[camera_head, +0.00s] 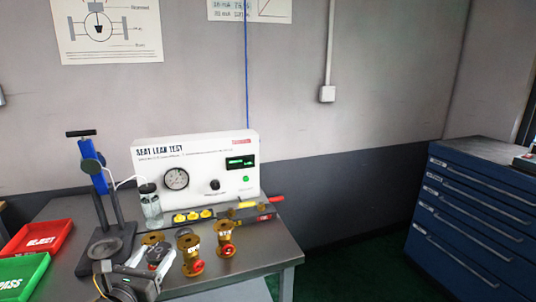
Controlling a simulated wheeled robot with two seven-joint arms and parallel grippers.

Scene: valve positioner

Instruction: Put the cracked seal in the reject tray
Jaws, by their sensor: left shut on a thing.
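The red reject tray (38,239) lies on the left of the bench, its word partly legible. My left gripper (150,256) is low in the picture, in front of the leftmost brass valve body (152,239), and to the right of the tray. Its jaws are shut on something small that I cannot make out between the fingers. I cannot pick out a cracked seal for certain. Several small yellow pieces (193,215) sit in a dark strip in front of the test box. My right gripper is not in view.
The green pass tray (22,277) lies in front of the reject tray. A blue-topped press stand (92,175) rises between the trays and the seat leak test box (197,165). Two more brass valve bodies (190,250) (225,239) stand right of my gripper. A blue drawer cabinet (468,210) is far right.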

